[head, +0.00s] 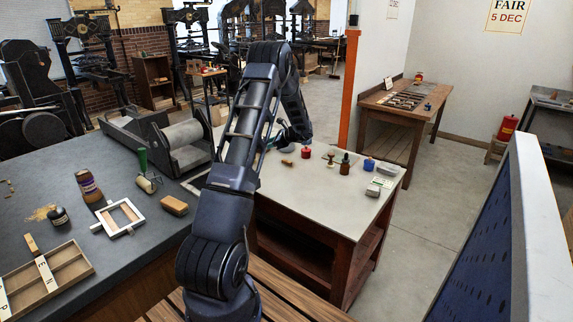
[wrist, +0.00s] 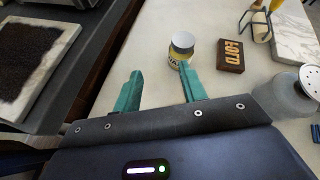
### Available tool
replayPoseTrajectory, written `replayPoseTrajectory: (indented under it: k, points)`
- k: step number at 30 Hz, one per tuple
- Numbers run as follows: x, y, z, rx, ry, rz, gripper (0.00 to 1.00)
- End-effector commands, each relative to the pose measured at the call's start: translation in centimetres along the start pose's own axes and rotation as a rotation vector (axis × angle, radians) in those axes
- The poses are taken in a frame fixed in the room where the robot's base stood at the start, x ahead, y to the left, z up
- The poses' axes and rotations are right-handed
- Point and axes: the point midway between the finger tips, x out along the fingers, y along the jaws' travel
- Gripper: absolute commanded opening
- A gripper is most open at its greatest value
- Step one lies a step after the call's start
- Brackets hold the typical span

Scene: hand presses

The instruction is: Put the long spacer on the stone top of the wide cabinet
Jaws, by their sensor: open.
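My gripper (wrist: 160,82) shows in the wrist view with its two teal fingers apart and nothing visible between them. It is above a pale stone top (wrist: 125,50). In the head view my arm hides much of this area. The pale top (head: 315,187) lies on a red-brown cabinet (head: 360,240) with open shelves. A dark grey top (head: 75,235) covers the long counter at left. I cannot pick out the long spacer for certain in either view.
A lettered wooden block (wrist: 230,56), a grey canister (wrist: 288,95) and a marble slab (wrist: 292,35) are farther right. A wooden tray (head: 75,265) lies on the dark counter.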

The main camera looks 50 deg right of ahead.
Motion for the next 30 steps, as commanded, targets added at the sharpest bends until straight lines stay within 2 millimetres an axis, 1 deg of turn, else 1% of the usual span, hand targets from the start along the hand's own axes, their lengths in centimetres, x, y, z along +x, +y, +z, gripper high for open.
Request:
replayPoseTrajectory:
  k: [1, 2, 3, 6, 9, 12, 15, 19, 23, 27, 30]
  points:
    - [-1.0, -0.9, -3.0, 0.052, -0.011, -0.036, 0.42]
    - [-1.5, -1.4, -4.5, 0.081, -0.018, -0.056, 0.42]
    - [-2.3, -2.0, -6.5, 0.119, -0.029, -0.084, 0.42]
    - [-4.0, -3.2, -10.9, 0.201, -0.052, -0.147, 0.42]
    - [-5.4, -3.9, -14.4, 0.264, -0.073, -0.197, 0.42]
    - [-6.3, -4.3, -16.6, 0.303, -0.087, -0.229, 0.42]
    - [-6.7, -4.5, -17.7, 0.323, -0.094, -0.244, 0.42]
    - [-6.2, -4.7, -17.9, 0.327, -0.096, -0.247, 0.42]
    - [-4.7, -5.1, -17.7, 0.325, -0.096, -0.247, 0.42]
    - [-2.7, -5.6, -17.6, 0.325, -0.096, -0.245, 0.42]
    - [-1.7, -5.9, -17.5, 0.325, -0.095, -0.247, 0.42]
